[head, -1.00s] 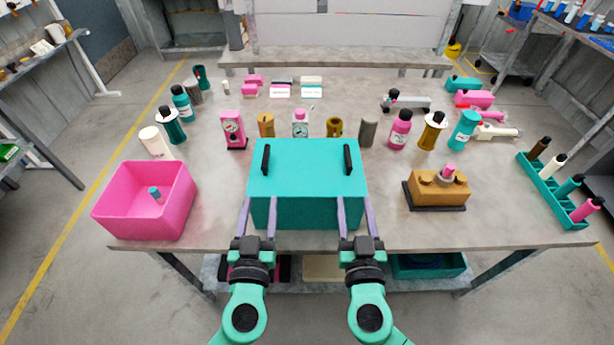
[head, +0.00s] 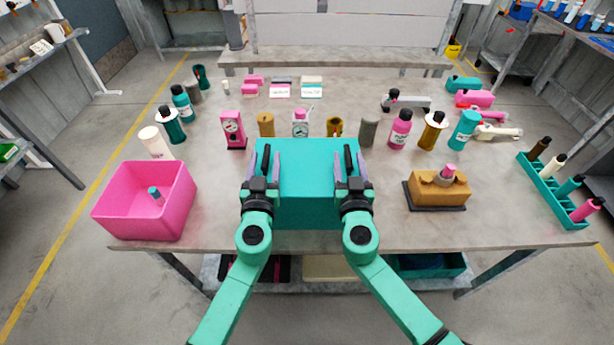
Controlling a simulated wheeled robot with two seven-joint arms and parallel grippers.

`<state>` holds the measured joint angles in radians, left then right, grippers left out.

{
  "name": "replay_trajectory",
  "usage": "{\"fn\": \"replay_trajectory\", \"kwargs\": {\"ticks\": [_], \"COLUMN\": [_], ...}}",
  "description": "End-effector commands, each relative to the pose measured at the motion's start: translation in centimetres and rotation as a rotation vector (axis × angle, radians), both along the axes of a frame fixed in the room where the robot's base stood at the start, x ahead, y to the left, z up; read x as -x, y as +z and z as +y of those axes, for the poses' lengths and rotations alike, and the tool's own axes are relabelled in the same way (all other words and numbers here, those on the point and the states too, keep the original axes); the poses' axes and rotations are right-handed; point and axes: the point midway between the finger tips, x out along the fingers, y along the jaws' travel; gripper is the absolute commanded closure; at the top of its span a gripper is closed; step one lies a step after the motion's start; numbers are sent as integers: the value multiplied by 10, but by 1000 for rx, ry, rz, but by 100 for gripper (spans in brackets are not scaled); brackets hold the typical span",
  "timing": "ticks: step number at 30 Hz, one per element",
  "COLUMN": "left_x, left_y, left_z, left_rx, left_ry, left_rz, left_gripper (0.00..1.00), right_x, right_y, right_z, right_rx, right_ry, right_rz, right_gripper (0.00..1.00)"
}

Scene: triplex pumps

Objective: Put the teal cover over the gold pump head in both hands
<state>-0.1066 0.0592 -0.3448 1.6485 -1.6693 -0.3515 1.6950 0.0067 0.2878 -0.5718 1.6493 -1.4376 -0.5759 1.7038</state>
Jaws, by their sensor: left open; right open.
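The teal cover (head: 308,185) is a box standing at the front middle of the table, with a black handle near each side of its top. My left gripper (head: 262,165) is open at the left handle (head: 265,158). My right gripper (head: 352,165) is open at the right handle (head: 350,158). The fingers partly hide both handles, and I cannot tell whether they touch them. The gold pump head (head: 438,192) sits on a dark base to the right of the cover, with a pink-topped part (head: 448,171) on it. It is uncovered.
A pink bin (head: 140,210) with a small teal bottle inside stands at the front left. A teal rack (head: 555,195) of several bottles is at the right edge. Bottles and gauges line up behind the cover. Bare table lies between cover and pump head.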

Motion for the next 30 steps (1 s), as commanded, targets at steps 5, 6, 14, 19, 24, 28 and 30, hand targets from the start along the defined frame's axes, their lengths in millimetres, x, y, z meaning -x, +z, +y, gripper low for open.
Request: {"fn": "replay_trajectory", "kwargs": {"ticks": [5, 6, 14, 19, 24, 28, 30], "left_x": [-12, -12, -12, -12, -12, -12, -12], "left_y": [0, 0, 0, 0, 0, 0, 0], "left_z": [-1, -1, 0, 0, 0, 0, 0], "left_rx": [2, 2, 1, 1, 1, 1, 1], "left_ry": [-1, -1, -1, -1, -1, -1, -1], "left_rz": [1, 1, 1, 1, 1, 1, 1], "left_gripper": [45, 45, 72, 100, 100, 100, 100], "right_x": [-12, -12, -12, -12, -12, -12, -12], "right_y": [0, 0, 0, 0, 0, 0, 0], "right_z": [0, 0, 0, 0, 0, 0, 0], "right_rx": [-1, -1, -1, 0, 0, 0, 0], "right_ry": [0, 0, 0, 0, 0, 0, 0], "right_rz": [1, 1, 1, 1, 0, 1, 1], "right_gripper": [45, 45, 72, 100, 100, 100, 100]}}
